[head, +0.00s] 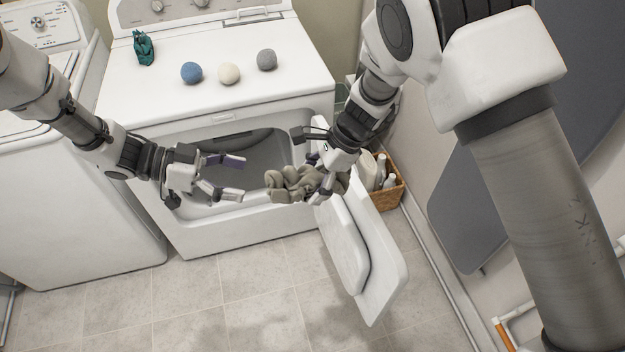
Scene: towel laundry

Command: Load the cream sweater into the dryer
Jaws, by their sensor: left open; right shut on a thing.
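A crumpled cream-beige sweater (292,185) hangs bunched in my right gripper (318,174), in front of the dryer opening's right side. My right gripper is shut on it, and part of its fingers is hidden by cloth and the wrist. My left gripper (238,178) is open and empty in front of the opening, to the left of the sweater and apart from it. The white dryer (208,126) stands in the middle with its dark drum opening (262,150) exposed. Its door (362,250) is swung open toward the lower right.
A blue ball (191,72), a cream ball (229,73), a grey ball (267,60) and a teal figure (144,49) sit on the dryer top. A wicker basket (385,197) with bottles stands right, behind the door. A white washer (75,215) is left. The tiled floor (200,300) in front is clear.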

